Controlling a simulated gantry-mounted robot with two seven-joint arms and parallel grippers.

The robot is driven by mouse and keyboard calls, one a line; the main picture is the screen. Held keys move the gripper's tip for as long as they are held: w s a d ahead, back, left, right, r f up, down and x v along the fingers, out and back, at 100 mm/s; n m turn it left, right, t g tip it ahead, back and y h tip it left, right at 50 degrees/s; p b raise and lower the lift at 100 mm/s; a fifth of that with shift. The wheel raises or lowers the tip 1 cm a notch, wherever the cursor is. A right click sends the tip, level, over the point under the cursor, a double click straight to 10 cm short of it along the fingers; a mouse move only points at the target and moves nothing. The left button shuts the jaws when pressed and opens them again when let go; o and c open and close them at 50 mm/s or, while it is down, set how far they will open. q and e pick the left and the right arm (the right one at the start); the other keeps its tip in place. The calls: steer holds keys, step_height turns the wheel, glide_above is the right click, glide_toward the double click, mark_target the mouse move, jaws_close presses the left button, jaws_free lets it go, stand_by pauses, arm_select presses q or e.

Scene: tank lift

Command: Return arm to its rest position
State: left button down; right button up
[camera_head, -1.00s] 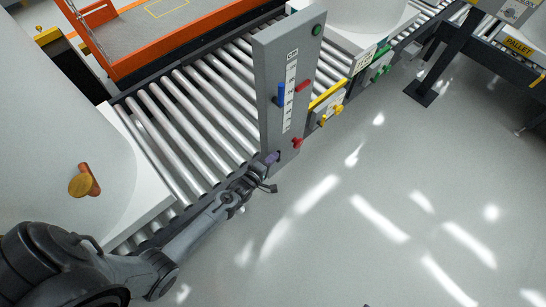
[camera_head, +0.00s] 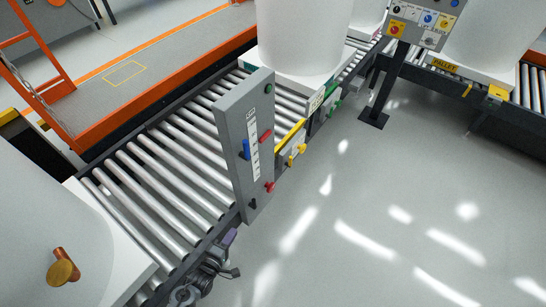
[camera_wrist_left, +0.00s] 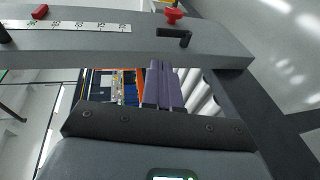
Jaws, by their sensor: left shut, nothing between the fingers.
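My left gripper (camera_head: 229,238) is at the lower middle of the head view, with its arm coming up from the bottom edge. Its purple fingers (camera_wrist_left: 163,86) are together and empty in the left wrist view. A grey upright panel (camera_head: 233,125) with a CM scale (camera_head: 253,145) stands just beyond the gripper, with a gap between them. My right gripper is not in view.
A roller conveyor (camera_head: 150,180) runs behind the panel. White tanks stand at the left (camera_head: 40,215) and behind (camera_head: 305,35). An orange-edged platform (camera_head: 150,85) lies beyond the conveyor. A control post (camera_head: 385,90) stands farther right. The floor (camera_head: 400,220) on the right is clear.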

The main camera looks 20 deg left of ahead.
arm_select(q)
steer(key=s+d+r+m+g+h, duration=0.1)
steer(key=d+r+m+g, duration=0.2)
steer(key=r, duration=0.4)
steer(key=s+d+r+m+g+h, duration=0.1)
steer(key=d+r+m, duration=0.3)
steer(key=r+m, duration=0.15)
steer(key=s+r+m+g+y, duration=0.1)
steer(key=s+r+m+g, duration=0.25)
steer(key=s+m, duration=0.25)
steer(key=s+r+m+g+y, duration=0.1)
steer(key=s+r+m+g, duration=0.1)
steer(key=s+m+g, duration=0.35)
step_height(320, 180, up, 35)
steer(key=t+p, duration=0.1)
steer(key=p, duration=3.4)
step_height(320, 180, down, 71)
steer(key=b, duration=7.1)
steer(key=shift+s+n, duration=0.25)
steer(key=shift+n, duration=0.05)
